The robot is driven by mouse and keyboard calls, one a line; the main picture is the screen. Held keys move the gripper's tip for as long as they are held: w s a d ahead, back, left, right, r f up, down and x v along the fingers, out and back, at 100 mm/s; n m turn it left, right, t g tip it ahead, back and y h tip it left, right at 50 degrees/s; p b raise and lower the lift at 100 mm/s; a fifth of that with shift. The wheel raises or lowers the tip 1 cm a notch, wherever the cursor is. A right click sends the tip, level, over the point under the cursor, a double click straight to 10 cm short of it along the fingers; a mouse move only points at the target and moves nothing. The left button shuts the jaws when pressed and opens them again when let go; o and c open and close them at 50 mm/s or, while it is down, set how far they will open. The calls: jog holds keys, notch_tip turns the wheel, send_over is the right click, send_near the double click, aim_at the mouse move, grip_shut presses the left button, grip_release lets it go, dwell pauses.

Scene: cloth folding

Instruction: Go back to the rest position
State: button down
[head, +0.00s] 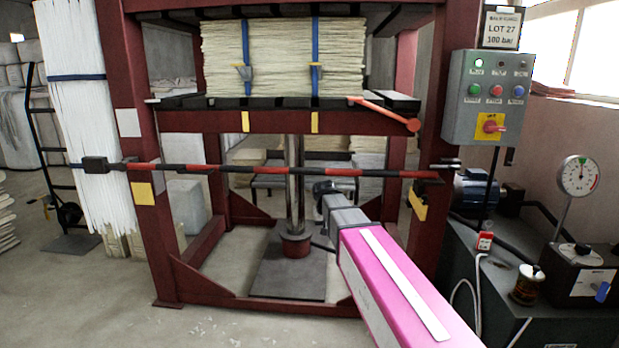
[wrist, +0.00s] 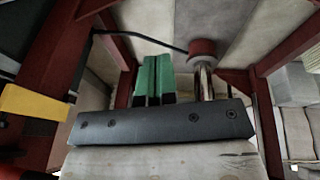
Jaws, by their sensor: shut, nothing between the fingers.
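My gripper (head: 326,188) is at the end of my pink arm, in front of the lower opening of a dark red press frame (head: 133,75). In the head view it sits just below the red-and-black striped bar (head: 262,169) and right of the steel column (head: 295,190); I cannot tell whether it touches the bar. In the wrist view the green fingers of my gripper (wrist: 155,66) are together and hold nothing. The column with its red collar (wrist: 202,48) shows beyond them, to the right. Nothing in view marks a rest position.
A stack of pale sheets (head: 282,60) with blue straps is in the press above. An orange-red lever (head: 385,114) sticks out below it. On the right are a control box (head: 487,97), a dial gauge (head: 579,176) and a dark bench (head: 500,300). Free floor (head: 90,300) lies at left.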

jog(key=s+d+f+g, duration=0.1)
jog(key=s+d+f, duration=0.3)
jog(key=s, duration=0.3)
jog(key=s+d+f+g+y, duration=0.1)
jog(key=s+d+f, duration=0.3)
jog(key=s+f, duration=0.3)
jog(key=s+d+f+g, duration=0.1)
jog(key=s+d+f, duration=0.3)
jog(key=s, duration=0.4)
jog(key=shift+f+m, duration=0.3)
jog(key=shift+f, duration=0.55)
